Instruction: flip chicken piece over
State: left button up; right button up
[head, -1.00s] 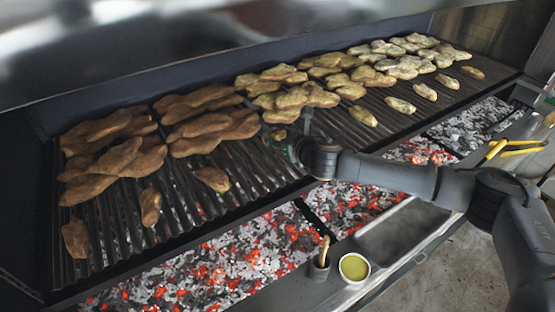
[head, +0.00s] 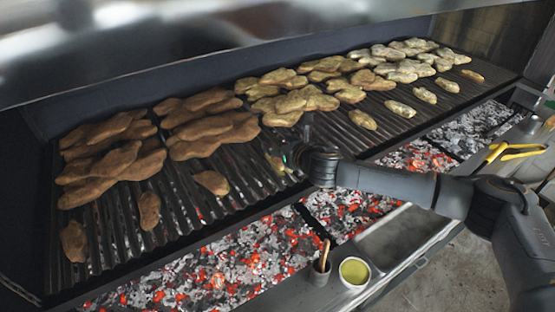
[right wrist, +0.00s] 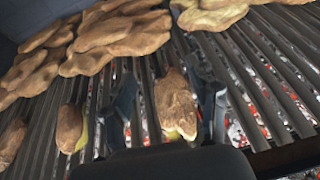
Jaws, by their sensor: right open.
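A chicken piece (right wrist: 177,103), browned on top with a pale yellow underside edge, lies on the grate between the two fingers of my right gripper (right wrist: 166,103) in the right wrist view. The fingers stand apart, one on each side of it. I cannot tell whether either finger touches it. In the head view my right gripper (head: 287,158) is low over the front of the grate, and part of a small piece (head: 275,163) shows beside it. My left gripper is in neither view.
Other small pieces lie singly along the front, including a brown one (head: 212,182). Larger pieces (head: 215,135) lie in heaps behind on the grate (head: 240,165). Red coals (head: 230,260) glow in front. A cup of yellow liquid (head: 354,270) and yellow-handled tongs (head: 517,149) sit on the front ledge.

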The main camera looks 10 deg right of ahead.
jog(key=shift+o, duration=0.2)
jog(key=o, duration=0.5)
jog(key=r+p, duration=0.1)
jog(key=s+r+p, duration=0.1)
jog(key=r+p, duration=0.1)
jog(key=shift+s+d, duration=0.3)
jog(key=r+v, duration=0.2)
jog(key=v, duration=1.4)
jog(key=shift+w+a+r, duration=0.15)
jog(key=shift+w, duration=0.3)
